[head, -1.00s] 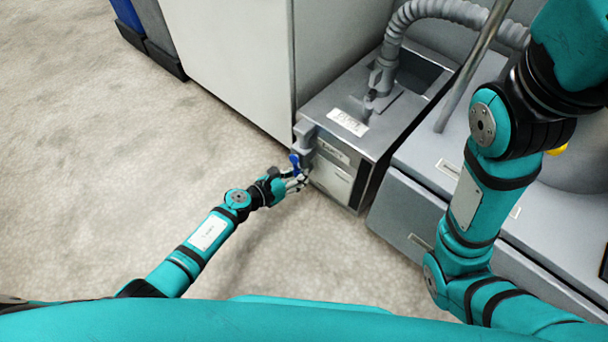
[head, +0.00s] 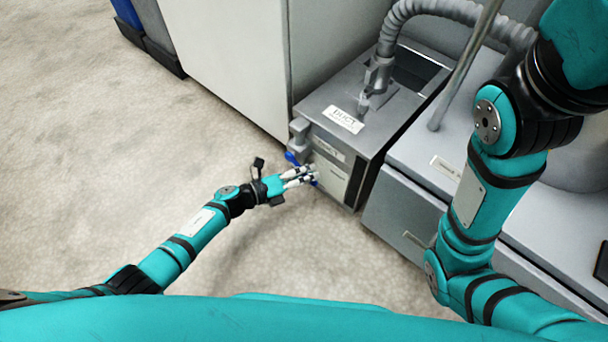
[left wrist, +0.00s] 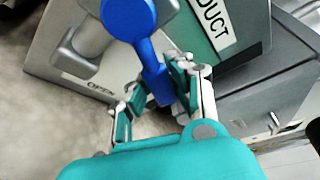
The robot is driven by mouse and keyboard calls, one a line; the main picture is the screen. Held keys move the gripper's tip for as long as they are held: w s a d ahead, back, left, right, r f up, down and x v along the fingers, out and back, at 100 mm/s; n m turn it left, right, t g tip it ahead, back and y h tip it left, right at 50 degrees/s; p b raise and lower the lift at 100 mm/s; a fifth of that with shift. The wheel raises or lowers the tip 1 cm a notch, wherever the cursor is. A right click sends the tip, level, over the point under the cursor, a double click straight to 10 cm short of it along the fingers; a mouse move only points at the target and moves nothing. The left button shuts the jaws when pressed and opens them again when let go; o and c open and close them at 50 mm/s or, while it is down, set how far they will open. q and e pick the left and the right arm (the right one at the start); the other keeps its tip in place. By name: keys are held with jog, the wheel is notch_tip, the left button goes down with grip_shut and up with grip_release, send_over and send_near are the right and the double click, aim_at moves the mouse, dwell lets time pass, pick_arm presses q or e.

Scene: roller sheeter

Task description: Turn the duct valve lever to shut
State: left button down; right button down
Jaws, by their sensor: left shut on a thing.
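The blue duct valve lever (left wrist: 145,40) fills the upper middle of the left wrist view, on a grey valve fitting (left wrist: 85,45) at the duct box. In the head view a blue part of the lever (head: 291,158) shows at the box's front left corner, partly hidden by my fingers. My left gripper (head: 306,175) reaches it from the left; in the left wrist view its fingers (left wrist: 155,98) stand on both sides of the lever's narrow end, shut on it. Only my right arm shows at the right; its gripper is out of view.
The grey metal duct box (head: 372,125) bears a DUCT label (head: 343,120) and a ribbed hose (head: 440,10). An OPEN label (left wrist: 83,82) sits beside the valve. A tall pale cabinet (head: 230,60) stands behind left, a grey unit (head: 420,200) right. The floor at left is clear.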

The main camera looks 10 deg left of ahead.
pick_arm(q)
jog(key=n, duration=0.1)
jog(key=r+h, duration=0.1)
jog(key=n, duration=0.1)
jog(key=shift+s+d+r+n, duration=0.25)
jog(key=shift+d+r+n, duration=0.05)
jog(key=shift+r, duration=0.1)
jog(key=shift+r+n+h, duration=0.4)
jog(key=shift+r+n, duration=0.1)
jog(key=shift+n, duration=0.2)
jog(key=c, duration=1.1)
grip_release()
jog(key=shift+c, duration=0.2)
jog(key=v, duration=1.2)
jog(key=shift+s+f, duration=0.1)
